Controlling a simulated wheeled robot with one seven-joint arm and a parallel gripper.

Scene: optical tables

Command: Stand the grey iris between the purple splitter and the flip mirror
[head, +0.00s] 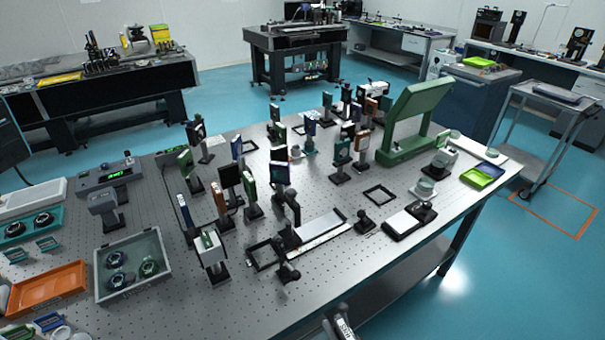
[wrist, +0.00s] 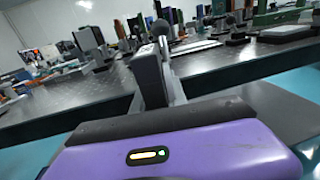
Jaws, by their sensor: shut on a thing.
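My gripper (wrist: 162,42) shows in the wrist view as two grey fingers beyond my purple hand. They are close together, shut on a small dark grey rounded thing (wrist: 161,28) at their tips. I take it for the grey iris; most of it is hidden.
The perforated optical table (head: 340,285) is crowded with upright mounts in its middle. A green frame (head: 412,120) stands at the right. A grey bin (head: 133,265) and an orange tray (head: 48,290) lie at the left. The front strip of the table is bare.

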